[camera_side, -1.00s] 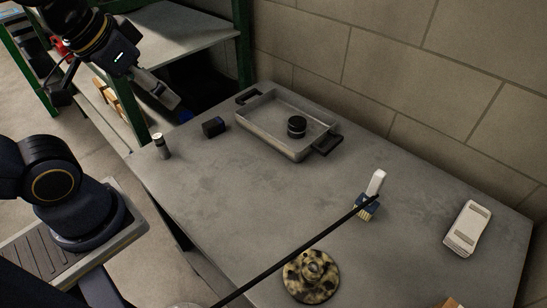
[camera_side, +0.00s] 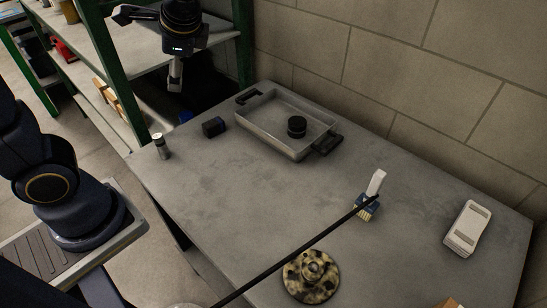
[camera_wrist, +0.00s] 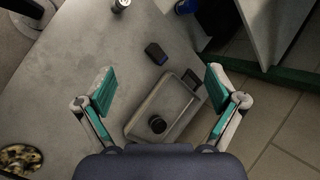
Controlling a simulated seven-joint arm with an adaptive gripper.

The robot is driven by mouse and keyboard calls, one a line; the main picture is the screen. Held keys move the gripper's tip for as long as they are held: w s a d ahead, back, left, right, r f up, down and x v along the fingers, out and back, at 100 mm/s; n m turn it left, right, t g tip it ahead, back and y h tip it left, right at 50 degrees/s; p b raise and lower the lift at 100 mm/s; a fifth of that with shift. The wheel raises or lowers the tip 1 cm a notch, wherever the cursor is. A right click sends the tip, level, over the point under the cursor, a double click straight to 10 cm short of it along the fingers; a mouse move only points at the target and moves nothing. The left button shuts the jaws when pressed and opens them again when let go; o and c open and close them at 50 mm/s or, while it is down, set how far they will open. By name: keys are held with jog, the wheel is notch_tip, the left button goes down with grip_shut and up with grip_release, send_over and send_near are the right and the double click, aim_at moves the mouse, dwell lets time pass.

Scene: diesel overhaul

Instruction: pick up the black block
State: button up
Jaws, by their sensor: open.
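The black block (camera_side: 213,127) lies on the grey table, left of the metal tray. It also shows in the wrist view (camera_wrist: 156,53), ahead of the jaws, and its end face looks blue there. My gripper (camera_side: 175,80) is raised above the table's back left corner region in the side view, apart from the block. In the wrist view my gripper (camera_wrist: 161,88) has its two teal-padded fingers spread wide with nothing between them at their level.
The metal tray (camera_side: 250,131) holds a round black part (camera_side: 297,126). A small cylinder (camera_side: 160,146) stands at the left edge. A brush (camera_side: 370,198), a spotted round part (camera_side: 311,276) and a pale box (camera_side: 467,229) lie nearer. Green-framed shelves (camera_side: 243,60) stand behind.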

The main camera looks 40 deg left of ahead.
jog(key=w+d+f+m+y, duration=0.45)
jog(key=w+f+m, duration=0.4)
jog(key=f, duration=0.25)
jog(key=m+y, duration=0.2)
jog(key=m, duration=0.1)
send_near(216, 125)
jog(key=shift+t, duration=0.4)
jog(key=d, duration=0.3)
jog(key=s+d, duration=0.1)
jog(key=shift+d+r, duration=0.2)
jog(key=shift+r, duration=0.2)
jog(key=shift+a+f, duration=0.15)
jog(key=shift+f, duration=0.15)
jog(key=x, duration=1)
jog(key=shift+a, duration=0.35)
jog(key=shift+a+r+x, duration=0.1)
jog(key=shift+r+x, duration=0.15)
jog(key=shift+x, duration=1.1)
jog(key=shift+a+r+x, duration=0.1)
jog(key=shift+r+x, duration=0.1)
jog(key=shift+x, duration=1.15)
jog(key=c, duration=1.3)
